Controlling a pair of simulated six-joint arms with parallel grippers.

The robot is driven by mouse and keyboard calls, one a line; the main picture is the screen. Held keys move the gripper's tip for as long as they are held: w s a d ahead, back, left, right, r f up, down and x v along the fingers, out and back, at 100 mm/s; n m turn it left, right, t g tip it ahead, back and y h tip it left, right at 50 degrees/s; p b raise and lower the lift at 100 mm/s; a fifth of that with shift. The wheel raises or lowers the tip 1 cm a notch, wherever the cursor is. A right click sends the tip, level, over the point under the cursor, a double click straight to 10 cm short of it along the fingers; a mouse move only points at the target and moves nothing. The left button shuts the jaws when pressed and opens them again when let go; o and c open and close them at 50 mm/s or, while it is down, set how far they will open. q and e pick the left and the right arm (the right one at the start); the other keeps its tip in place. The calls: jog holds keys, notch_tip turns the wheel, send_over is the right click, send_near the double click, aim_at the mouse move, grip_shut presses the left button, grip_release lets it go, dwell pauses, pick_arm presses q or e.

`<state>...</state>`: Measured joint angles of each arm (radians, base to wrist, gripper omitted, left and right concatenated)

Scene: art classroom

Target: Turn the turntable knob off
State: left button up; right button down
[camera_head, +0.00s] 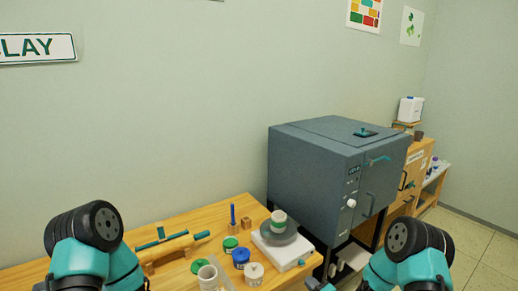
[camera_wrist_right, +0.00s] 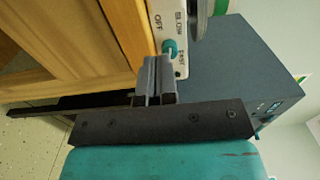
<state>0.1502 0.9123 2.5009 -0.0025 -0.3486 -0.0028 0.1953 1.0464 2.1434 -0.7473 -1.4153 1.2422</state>
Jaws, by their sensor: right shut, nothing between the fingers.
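The turntable (camera_head: 270,244) is a white base with a grey disc on top, at the right end of the wooden table. A small green and white pot (camera_head: 279,219) stands on the disc. The teal knob (camera_head: 301,262) is on the base's front face. In the right wrist view the knob (camera_wrist_right: 169,47) sits among the printed words OFF, SLOW and FAST; its pointer setting is too small to tell. My right gripper (camera_wrist_right: 157,78) is shut and empty, its fingertips right by the knob; I cannot tell whether they touch. My left gripper is out of view.

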aim_at(295, 263)
jog(key=shift+s+d+r, duration=0.25)
jog(key=shift+d+r, duration=0.2)
jog(key=shift+r, duration=0.1)
jog(key=shift+w+a, duration=0.1)
jog(key=shift+w, duration=0.05)
jog(key=shift+x, duration=2.75)
jog(key=shift+w+a+r, duration=0.1)
jog(key=shift+w, duration=0.3)
